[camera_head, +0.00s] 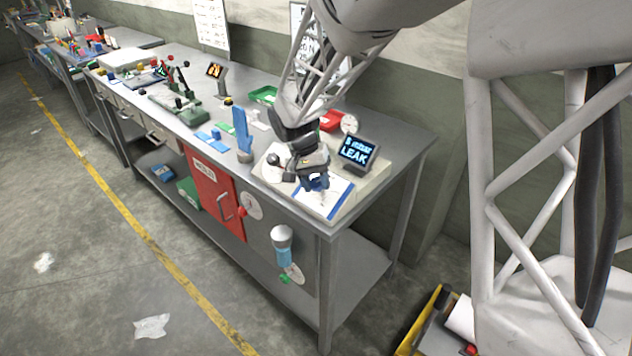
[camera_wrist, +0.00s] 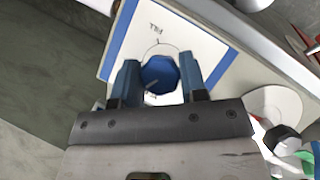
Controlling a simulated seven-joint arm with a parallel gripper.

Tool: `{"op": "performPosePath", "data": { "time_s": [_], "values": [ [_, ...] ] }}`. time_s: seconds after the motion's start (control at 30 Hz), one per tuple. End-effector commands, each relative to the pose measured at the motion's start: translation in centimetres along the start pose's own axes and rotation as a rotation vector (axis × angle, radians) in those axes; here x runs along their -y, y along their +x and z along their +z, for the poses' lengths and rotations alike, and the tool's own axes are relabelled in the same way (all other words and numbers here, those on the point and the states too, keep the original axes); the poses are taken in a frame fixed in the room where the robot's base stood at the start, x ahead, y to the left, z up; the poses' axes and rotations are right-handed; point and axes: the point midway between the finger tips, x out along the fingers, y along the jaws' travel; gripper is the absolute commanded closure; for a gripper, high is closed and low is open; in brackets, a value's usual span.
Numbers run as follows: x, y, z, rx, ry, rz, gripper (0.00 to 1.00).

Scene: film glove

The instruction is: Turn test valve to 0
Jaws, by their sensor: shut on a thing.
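The test valve is a blue faceted knob (camera_wrist: 159,74) on a white panel with blue side strips (camera_wrist: 119,38) in the wrist view. A pale line on the knob runs towards its lower left. Printed lettering and a "1"-like mark sit above it; the mark below is partly hidden. My gripper (camera_wrist: 160,88) has its two blue fingers on either side of the knob, shut on it. In the head view my gripper (camera_head: 318,184) is over the white panel (camera_head: 332,201) at the bench's near right corner, hiding most of the knob.
A small display (camera_head: 357,151) beside the panel reads "mbar LEAK" after an unclear digit. An upright blue glove shape (camera_head: 242,132) stands left on the bench. A red cabinet door (camera_head: 211,190) is below.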

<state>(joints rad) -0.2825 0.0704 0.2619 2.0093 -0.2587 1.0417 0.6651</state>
Motion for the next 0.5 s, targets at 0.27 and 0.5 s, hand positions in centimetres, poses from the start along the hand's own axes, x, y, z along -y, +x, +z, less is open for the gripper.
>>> {"op": "performPosePath", "data": {
  "time_s": [0.27, 0.5],
  "values": [
    [0.13, -0.04, 0.00, 0.000, -0.216, 0.125, 0.84],
    [0.15, -0.05, 0.01, -0.002, -0.354, 0.203, 0.84]
  ]
}}
